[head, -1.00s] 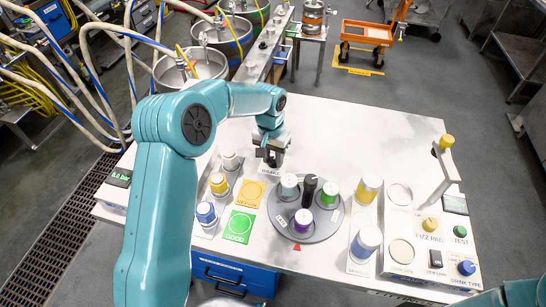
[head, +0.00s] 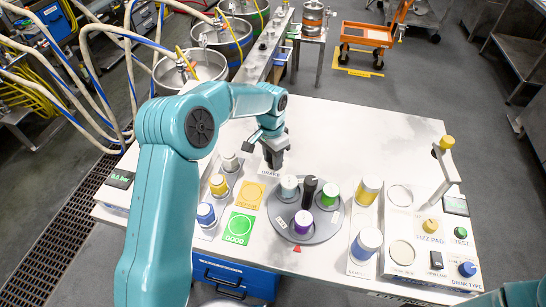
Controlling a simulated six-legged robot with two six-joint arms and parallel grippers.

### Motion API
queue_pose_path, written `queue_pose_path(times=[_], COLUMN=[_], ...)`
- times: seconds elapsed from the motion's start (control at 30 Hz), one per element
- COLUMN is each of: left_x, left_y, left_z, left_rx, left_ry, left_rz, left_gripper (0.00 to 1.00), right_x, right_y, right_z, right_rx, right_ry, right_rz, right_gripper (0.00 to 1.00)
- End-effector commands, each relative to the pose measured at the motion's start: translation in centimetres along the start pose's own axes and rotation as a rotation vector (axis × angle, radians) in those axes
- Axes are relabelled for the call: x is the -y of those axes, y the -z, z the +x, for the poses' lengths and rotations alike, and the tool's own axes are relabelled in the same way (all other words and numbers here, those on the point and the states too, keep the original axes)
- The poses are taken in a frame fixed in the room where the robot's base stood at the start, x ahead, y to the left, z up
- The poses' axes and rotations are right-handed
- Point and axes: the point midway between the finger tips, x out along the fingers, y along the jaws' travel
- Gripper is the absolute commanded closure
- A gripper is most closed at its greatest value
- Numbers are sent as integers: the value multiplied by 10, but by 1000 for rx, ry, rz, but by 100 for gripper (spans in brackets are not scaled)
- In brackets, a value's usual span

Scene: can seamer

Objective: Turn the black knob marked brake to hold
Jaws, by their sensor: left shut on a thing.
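My left gripper (head: 273,157) points down at the back of the white table, just behind the turntable. It is shut on the black brake knob, which its fingers almost wholly cover. A small label, partly hidden by the fingers, shows just in front of it. The knob's mark and exact setting cannot be read. Only a teal part of my right arm shows at the lower right corner, and its gripper is out of the picture.
The grey turntable (head: 318,233) carries several cans around a black post (head: 309,190). More cans stand on the left strip and the right strip (head: 355,262). A control panel (head: 400,272) with a yellow-topped lever (head: 447,142) is at the right. The back right tabletop is clear.

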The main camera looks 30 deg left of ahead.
Motion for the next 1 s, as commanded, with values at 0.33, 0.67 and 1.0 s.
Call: queue_pose_path(times=[0.33, 0.67, 1.0], left_x=[0, 0, 0], left_y=[0, 0, 2], left_z=[0, -2, -68], left_rx=[0, -1, -7], left_ry=[0, 1, 3], left_rz=[2, 0, 1], left_gripper=[43, 40, 40], right_x=[0, 0, -2], right_y=[0, 0, 0], right_z=[0, 0, 5], right_rx=[0, 0, 0], right_ry=[0, 0, 0], right_rz=[0, 0, 0], right_gripper=[0, 0, 0])
